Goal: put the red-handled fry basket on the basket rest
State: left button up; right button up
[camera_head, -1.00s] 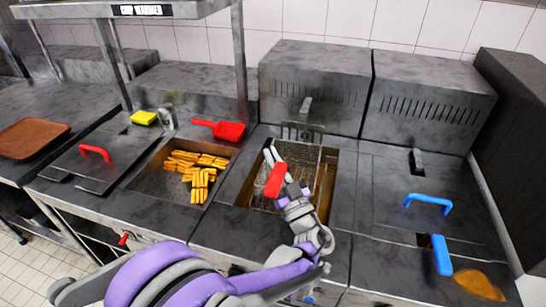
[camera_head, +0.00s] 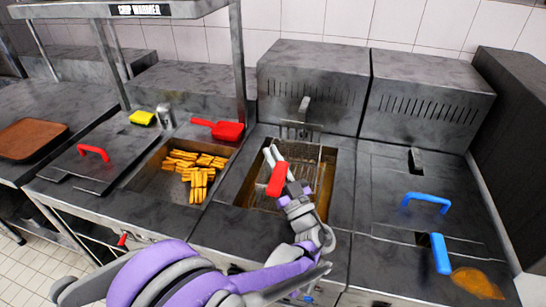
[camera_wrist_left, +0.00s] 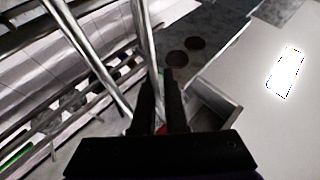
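The fry basket (camera_head: 305,164) is a wire mesh basket in the open fryer well in the middle of the head view. Its red handle (camera_head: 277,180) points towards me. My left gripper (camera_head: 283,172) is at this handle. In the left wrist view the two dark fingers (camera_wrist_left: 160,98) stand close together with a bit of red between them, so it looks shut on the handle. A wire frame (camera_head: 300,129) and a grey bracket (camera_head: 304,105) stand at the well's back edge; I cannot tell which is the basket rest. My right gripper is not in view.
Left of the well is a bin of chips (camera_head: 198,172), with a red scoop (camera_head: 220,130) behind it. A blue handle (camera_head: 440,253) and a blue-handled lid (camera_head: 427,199) are on the right. Fryer housings (camera_head: 315,85) block the back. A warmer post (camera_head: 238,65) stands left of the well.

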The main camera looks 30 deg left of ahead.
pick_arm(q)
jog(key=o, duration=0.4)
jog(key=shift+s+d+f, duration=0.15)
jog(key=shift+d+f, duration=0.05)
jog(key=shift+d, duration=0.05)
jog(key=s+d, duration=0.2)
jog(key=d, duration=0.1)
jog(key=s+d, duration=0.2)
jog(key=d, duration=0.2)
jog(key=s+d, duration=0.2)
jog(key=d, duration=0.1)
jog(key=shift+s+d+b, duration=0.3)
